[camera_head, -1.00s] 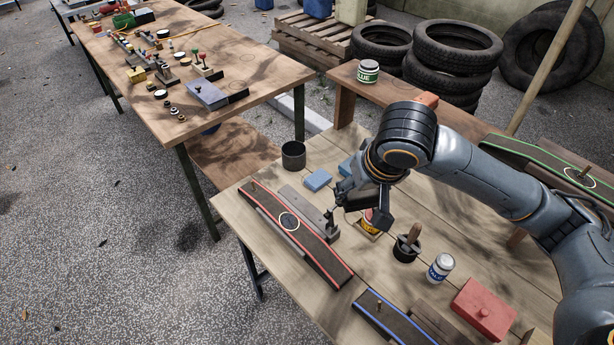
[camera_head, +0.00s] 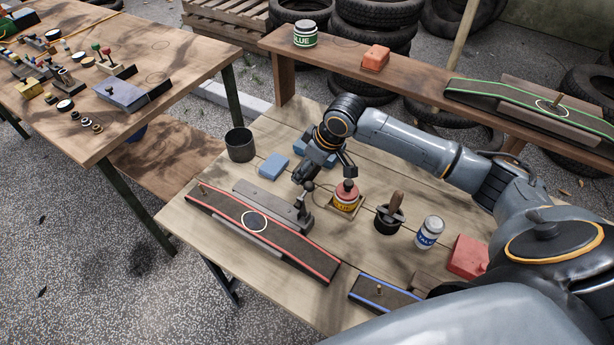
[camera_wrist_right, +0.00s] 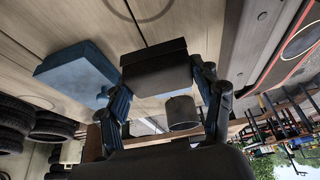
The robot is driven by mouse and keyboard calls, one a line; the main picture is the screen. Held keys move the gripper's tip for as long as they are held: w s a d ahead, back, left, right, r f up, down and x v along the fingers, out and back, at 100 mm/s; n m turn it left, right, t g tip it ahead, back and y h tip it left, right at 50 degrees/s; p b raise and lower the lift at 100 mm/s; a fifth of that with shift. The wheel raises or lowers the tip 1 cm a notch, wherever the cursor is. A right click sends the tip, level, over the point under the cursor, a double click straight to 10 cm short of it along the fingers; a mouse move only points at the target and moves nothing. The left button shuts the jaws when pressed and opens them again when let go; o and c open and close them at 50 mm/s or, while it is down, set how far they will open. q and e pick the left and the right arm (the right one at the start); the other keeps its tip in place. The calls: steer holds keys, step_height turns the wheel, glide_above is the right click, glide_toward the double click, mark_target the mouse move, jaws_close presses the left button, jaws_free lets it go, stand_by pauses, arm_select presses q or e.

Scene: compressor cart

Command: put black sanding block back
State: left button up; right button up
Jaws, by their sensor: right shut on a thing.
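In the right wrist view, my right gripper (camera_wrist_right: 166,76) is shut on the black sanding block (camera_wrist_right: 155,58), with a finger at each side of it. In the head view, the right gripper (camera_head: 322,172) hangs over the plank table, between a blue block (camera_head: 273,166) and the red-and-yellow tin (camera_head: 345,196). The held block is hard to make out there against the dark gripper. A second blue block (camera_head: 318,152) is partly hidden behind the gripper. The wrist view shows one blue block (camera_wrist_right: 75,78) beside the held block. My left gripper is out of view.
A dark cup (camera_head: 240,145) stands at the table's back left. A red-edged track (camera_head: 290,245) lies along the front. A brush pot (camera_head: 389,217), white jar (camera_head: 430,233) and red block (camera_head: 468,257) stand right. A raised shelf (camera_head: 420,80) runs behind.

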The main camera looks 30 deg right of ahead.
mark_target(307, 176)
steer(key=shift+f, duration=1.95)
steer(key=shift+f, duration=0.1)
steer(key=o, duration=1)
steer(key=v, duration=1.2)
